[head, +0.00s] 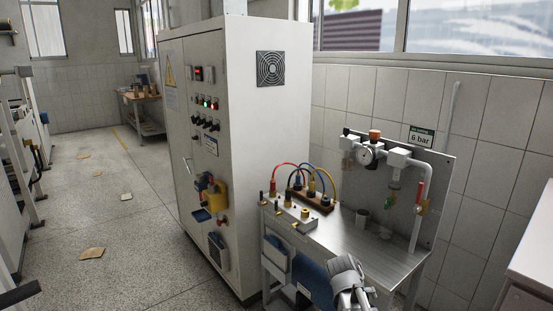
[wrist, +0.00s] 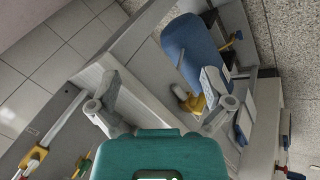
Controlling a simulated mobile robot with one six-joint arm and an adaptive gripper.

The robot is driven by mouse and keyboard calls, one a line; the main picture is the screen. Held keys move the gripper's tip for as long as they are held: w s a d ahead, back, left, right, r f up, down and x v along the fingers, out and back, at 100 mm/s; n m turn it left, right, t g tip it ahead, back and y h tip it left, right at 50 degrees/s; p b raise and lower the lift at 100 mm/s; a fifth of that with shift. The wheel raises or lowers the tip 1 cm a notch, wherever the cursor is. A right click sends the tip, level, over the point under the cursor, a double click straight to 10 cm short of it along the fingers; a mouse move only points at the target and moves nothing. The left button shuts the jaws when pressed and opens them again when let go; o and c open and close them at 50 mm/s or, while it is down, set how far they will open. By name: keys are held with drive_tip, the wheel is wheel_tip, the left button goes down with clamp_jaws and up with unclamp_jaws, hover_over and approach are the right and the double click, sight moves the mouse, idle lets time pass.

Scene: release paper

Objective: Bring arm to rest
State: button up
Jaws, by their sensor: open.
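In the wrist view my gripper (wrist: 160,88) is open, its two grey fingers spread wide with nothing between the tips. Its teal body fills the bottom middle of that view. In the head view a grey part of my arm (head: 347,282) shows at the bottom, in front of the metal bench (head: 345,234); the fingertips cannot be made out there. In the wrist view a blue rounded object (wrist: 188,48) and a yellow part (wrist: 190,101) lie beyond the fingers, apart from them as far as I can tell.
A tall white control cabinet (head: 268,135) stands left of the bench. The bench carries a terminal block with coloured cables (head: 312,198) and a back panel with a pressure gauge (head: 367,154). A white surface (head: 535,245) is at right. Floor at left is open, with scattered flat pieces (head: 92,253).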

drive_tip(key=s+a+f+g+y, duration=0.25)
drive_tip(key=s+a+y, duration=0.25)
drive_tip(key=s+a, duration=0.45)
wheel_tip(320, 180, up, 14)
drive_tip(key=p, duration=1.4)
drive_tip(key=shift+s+d+r, duration=0.25)
drive_tip(key=shift+s+d, duration=0.05)
drive_tip(key=shift+d, duration=0.15)
